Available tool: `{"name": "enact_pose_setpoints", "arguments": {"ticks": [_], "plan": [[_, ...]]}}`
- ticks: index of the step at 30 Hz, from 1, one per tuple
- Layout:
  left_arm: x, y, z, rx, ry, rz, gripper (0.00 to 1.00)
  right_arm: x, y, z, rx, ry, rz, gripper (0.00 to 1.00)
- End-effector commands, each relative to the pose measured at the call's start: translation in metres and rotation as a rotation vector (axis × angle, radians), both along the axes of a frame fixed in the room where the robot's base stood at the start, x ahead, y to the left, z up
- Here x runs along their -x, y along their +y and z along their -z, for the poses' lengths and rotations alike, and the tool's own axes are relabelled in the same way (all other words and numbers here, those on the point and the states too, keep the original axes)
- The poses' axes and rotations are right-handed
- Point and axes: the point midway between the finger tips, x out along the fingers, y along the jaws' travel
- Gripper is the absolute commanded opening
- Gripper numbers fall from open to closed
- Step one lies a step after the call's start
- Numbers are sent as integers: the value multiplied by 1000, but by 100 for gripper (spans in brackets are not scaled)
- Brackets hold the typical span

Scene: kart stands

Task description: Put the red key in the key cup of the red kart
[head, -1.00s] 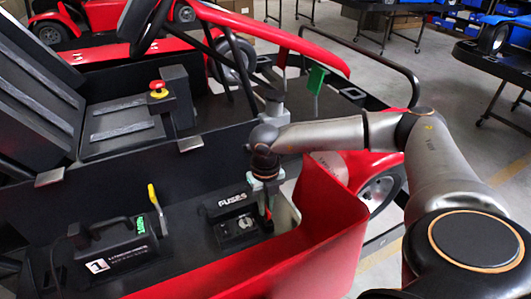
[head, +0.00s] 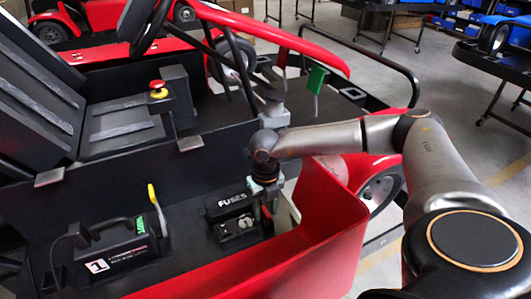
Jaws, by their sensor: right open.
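The red kart fills the left and middle of the head view, with a red side panel (head: 325,235) at its rear. Inside it is a black box marked FUSES (head: 232,200), with small round light-coloured fittings (head: 238,225) on its face. My right gripper (head: 266,212) points down just right of these fittings, with its jaws open. A small reddish patch shows at its fingertips; I cannot tell whether it is the red key. I cannot make out the key cup for certain. My left gripper is not in view.
A red stop button (head: 158,88) sits beside the seat. Tables with blue items stand at the back right.

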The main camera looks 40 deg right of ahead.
Motion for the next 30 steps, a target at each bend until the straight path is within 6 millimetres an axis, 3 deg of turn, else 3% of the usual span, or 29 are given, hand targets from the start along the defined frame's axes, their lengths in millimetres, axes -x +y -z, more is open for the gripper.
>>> {"name": "enact_pose_setpoints", "arguments": {"ticks": [5,19,24,30], "plan": [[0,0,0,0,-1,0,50,-1,0,-13,-2,-4,1,42],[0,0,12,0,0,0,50,-1,0,-105,-1,-4,-1,42],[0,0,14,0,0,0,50,-1,0,-121,0,-2,-1,42],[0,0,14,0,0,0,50,0,0,-124,0,0,-1,42]]}}
